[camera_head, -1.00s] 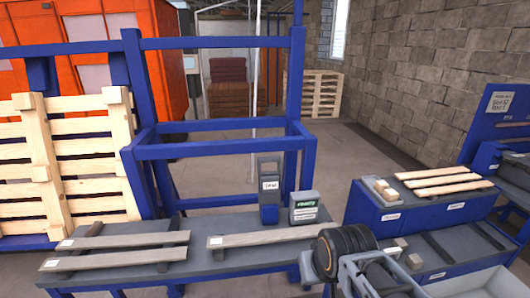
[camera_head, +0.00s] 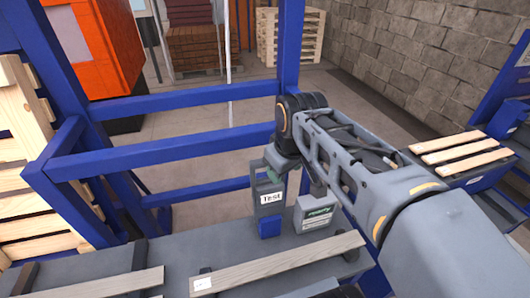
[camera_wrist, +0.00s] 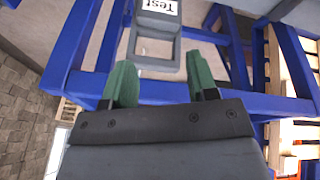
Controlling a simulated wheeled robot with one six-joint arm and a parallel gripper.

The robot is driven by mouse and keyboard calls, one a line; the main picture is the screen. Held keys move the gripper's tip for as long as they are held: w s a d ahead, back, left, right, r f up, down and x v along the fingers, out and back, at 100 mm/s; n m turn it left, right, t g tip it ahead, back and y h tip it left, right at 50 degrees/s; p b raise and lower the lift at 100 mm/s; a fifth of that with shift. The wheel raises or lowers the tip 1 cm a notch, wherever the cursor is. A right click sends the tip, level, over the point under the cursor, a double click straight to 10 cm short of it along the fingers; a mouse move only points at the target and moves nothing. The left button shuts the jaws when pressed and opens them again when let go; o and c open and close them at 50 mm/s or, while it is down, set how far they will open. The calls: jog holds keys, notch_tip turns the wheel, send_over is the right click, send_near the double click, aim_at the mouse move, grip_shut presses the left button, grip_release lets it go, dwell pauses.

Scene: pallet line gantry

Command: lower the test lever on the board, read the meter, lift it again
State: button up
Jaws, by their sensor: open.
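The grey test lever (camera_head: 268,188), labelled "Test", stands upright above a blue lower part on the workbench. In the wrist view the lever (camera_wrist: 155,45) appears upside down, its looped end between my gripper's green fingers. My gripper (camera_wrist: 159,68) is open, one finger on each side of that end; I cannot tell whether either touches it. In the head view the gripper is mostly hidden by my wrist, close to the lever's top. A small grey box with a green display (camera_head: 316,211), apparently the meter, stands right of the lever; its reading is not legible.
Wooden planks (camera_head: 285,262) lie on the grey workbench (camera_head: 185,262). Blue gantry rails (camera_head: 180,103) and a blue post (camera_head: 288,50) stand behind the lever. A bench with slats (camera_head: 450,157) is at the right, a pallet (camera_head: 28,170) at the left.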

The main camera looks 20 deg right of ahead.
jog(key=w+r+n+g+b, duration=0.2)
jog(key=w+r+n, duration=0.1)
jog(key=w+n, duration=0.4)
jog(key=w+r+n+g+b, duration=0.1)
jog(key=w+r+n+g, duration=0.2)
jog(key=w+n, duration=0.4)
jog(key=f, duration=0.4)
jog(key=s+f+b, duration=0.1)
jog(key=f, duration=0.4)
jog(key=f+b, duration=0.1)
jog(key=f, duration=0.3)
jog(key=shift+s+f, duration=0.3)
jog(key=shift+c, duration=0.3)
grip_shut()
